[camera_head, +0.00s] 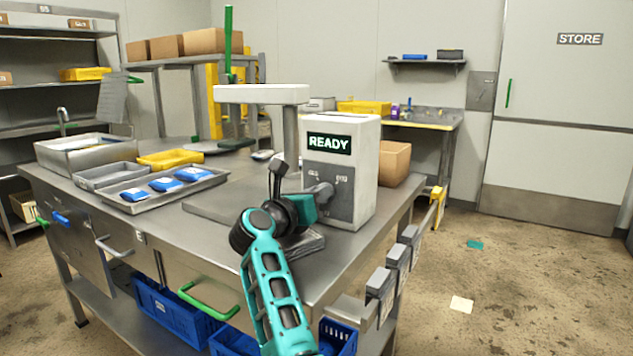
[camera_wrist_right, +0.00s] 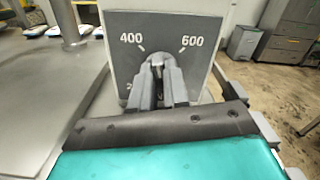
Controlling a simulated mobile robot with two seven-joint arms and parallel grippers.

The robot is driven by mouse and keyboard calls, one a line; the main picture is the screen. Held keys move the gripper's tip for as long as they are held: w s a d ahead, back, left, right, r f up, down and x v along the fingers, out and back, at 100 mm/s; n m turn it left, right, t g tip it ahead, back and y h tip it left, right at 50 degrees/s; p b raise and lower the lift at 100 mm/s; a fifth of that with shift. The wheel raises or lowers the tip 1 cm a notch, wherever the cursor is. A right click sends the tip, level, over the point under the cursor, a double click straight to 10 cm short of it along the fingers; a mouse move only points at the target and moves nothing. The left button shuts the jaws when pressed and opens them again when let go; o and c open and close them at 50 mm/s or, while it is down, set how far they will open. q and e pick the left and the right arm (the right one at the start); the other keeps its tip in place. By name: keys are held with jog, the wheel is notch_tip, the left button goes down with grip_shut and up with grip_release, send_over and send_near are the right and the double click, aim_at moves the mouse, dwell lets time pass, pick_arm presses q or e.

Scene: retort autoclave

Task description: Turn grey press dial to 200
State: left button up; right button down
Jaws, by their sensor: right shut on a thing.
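The press (camera_head: 352,165) is a white box with a lit READY display (camera_head: 329,144) at the right rear of the steel table. Its dark lower panel holds the grey dial (camera_head: 321,190). In the right wrist view the dial (camera_wrist_right: 157,62) sits between my fingers, below and between the marks 400 (camera_wrist_right: 131,39) and 600 (camera_wrist_right: 192,41). A mark at lower left is mostly hidden by my fingers, with only a 2 showing. My right gripper (camera_wrist_right: 158,82) is shut on the dial. I cannot tell the dial's exact setting. My left gripper is out of view.
A tray (camera_head: 212,183) with several blue packs lies on the table (camera_head: 200,235) to the left, beside a yellow tray (camera_head: 170,159). A cardboard box (camera_head: 395,163) stands behind the press. Grey holders (camera_head: 380,281) hang on the table's right edge. The floor at right is mostly clear.

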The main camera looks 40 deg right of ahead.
jog(key=shift+r+n+p, duration=0.1)
jog(key=shift+n+p, duration=0.5)
jog(key=shift+p, duration=0.05)
jog(key=shift+n+p, duration=0.6)
jog(key=shift+n, duration=0.1)
jog(key=c, duration=1.1)
grip_release()
jog(key=v, duration=1.3)
jog(key=shift+p, duration=0.35)
